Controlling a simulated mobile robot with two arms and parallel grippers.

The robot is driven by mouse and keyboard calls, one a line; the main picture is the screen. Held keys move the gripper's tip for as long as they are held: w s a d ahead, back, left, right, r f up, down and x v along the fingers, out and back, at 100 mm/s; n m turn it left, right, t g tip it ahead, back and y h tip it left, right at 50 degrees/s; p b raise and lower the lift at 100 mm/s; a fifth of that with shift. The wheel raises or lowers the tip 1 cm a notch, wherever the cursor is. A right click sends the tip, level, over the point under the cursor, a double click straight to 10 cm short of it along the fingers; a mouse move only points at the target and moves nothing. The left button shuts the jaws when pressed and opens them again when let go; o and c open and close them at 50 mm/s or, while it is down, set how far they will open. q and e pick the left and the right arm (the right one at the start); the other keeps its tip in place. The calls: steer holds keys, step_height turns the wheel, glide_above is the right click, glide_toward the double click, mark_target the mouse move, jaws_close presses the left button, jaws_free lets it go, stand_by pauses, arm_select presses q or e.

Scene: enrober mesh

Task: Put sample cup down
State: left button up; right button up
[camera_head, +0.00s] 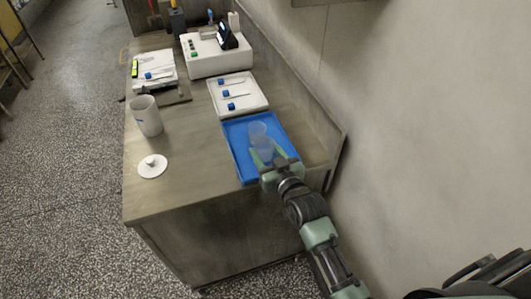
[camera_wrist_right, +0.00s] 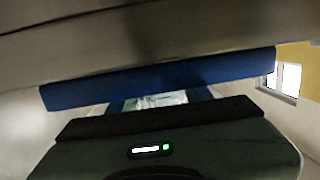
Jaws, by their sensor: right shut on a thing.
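A blue tray (camera_head: 243,160) lies on the near right part of the bench. My right gripper (camera_head: 264,157) is over the tray, shut on a clear sample cup (camera_head: 265,149), which is partly hidden by the fingers. The cup's clear side also shows in the right wrist view (camera_wrist_right: 158,101), with the blue tray edge (camera_wrist_right: 200,73) close to it. I cannot tell whether the cup touches the tray. Another clear cup shape (camera_head: 257,130) shows just behind it on the tray. My left gripper is out of view.
A white tray with blue-capped items (camera_head: 258,103) lies behind the blue tray. A white instrument (camera_head: 215,65) is at the back.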

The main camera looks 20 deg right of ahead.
steer(key=shift+f, duration=0.35)
steer(key=shift+f, duration=0.15)
